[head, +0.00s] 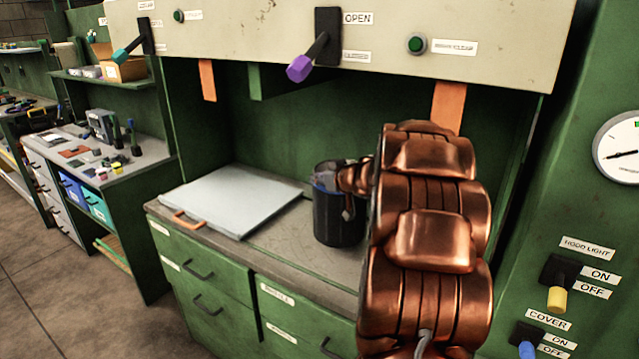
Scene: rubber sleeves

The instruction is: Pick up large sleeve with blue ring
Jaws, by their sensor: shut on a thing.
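The large sleeve (332,224) is a black cylinder standing upright on the grey worktop. A thin blue ring shows near its top rim. My gripper (337,189) is at the sleeve's top right and is shut on its wall. One finger shows outside the wall, and the other part reaches over the open top. My copper-coloured arm hides the worktop to the right of the sleeve. I cannot tell whether the sleeve's base touches the worktop.
A pale flat panel with an orange handle (236,200) lies on the worktop left of the sleeve. A cream hood front (450,75) with a purple-tipped lever (314,45) hangs above. Green drawers (212,285) are below.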

